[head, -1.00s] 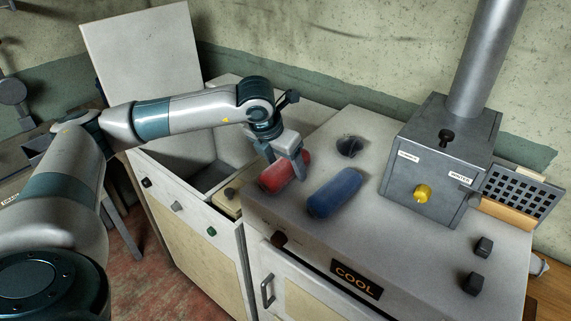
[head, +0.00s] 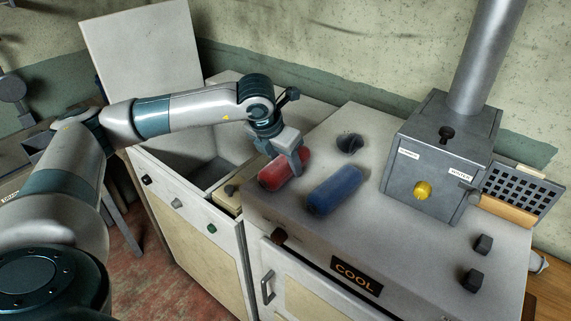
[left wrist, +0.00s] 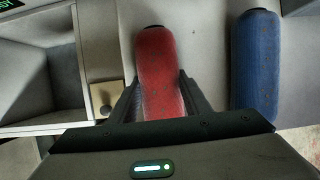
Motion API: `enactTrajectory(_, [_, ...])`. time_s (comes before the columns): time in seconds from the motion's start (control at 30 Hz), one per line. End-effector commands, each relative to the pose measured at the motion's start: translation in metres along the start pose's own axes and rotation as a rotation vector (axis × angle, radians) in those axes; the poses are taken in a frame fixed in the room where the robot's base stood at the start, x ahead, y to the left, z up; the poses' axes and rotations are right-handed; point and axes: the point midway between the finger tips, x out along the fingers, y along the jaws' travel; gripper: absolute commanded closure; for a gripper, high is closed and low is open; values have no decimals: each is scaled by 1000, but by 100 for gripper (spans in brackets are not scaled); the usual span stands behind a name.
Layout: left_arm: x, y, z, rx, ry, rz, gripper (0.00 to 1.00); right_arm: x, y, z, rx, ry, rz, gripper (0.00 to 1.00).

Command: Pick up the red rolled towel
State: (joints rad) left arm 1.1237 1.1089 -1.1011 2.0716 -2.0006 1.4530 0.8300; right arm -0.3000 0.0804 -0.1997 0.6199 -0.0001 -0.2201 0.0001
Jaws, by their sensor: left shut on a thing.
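The red rolled towel (head: 273,176) lies at the left edge of the white counter top in the head view. My left gripper (head: 291,163) reaches down over it from above, with a finger on either side. In the left wrist view the towel (left wrist: 160,70) runs between the two fingers of my left gripper (left wrist: 160,97), which is shut on it. The towel's near end is hidden behind the gripper body. Whether the towel is clear of the counter I cannot tell. My right gripper is not in view.
A blue roll (head: 334,190) lies close to the right of the red one; it also shows in the left wrist view (left wrist: 254,62). A dark knob-like object (head: 349,143) stands behind. A grey metal box (head: 440,150) with a pipe stands at right. An open bin (head: 205,170) lies left.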

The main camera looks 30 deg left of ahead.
Motion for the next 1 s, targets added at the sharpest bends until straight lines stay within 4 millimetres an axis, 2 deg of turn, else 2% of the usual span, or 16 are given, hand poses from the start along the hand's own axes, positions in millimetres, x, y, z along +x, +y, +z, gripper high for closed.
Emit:
enactTrajectory(0.27, [-13,0,7,0,-5,-1,81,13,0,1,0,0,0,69])
enactTrajectory(0.43, [-37,-2,16,3,-7,-2,81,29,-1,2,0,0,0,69])
enactTrajectory(0.8, [-89,-65,-2,7,-7,-2,81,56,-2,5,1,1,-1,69])
enactTrajectory(1.0, [-112,-89,-8,4,-4,-2,81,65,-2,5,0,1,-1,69])
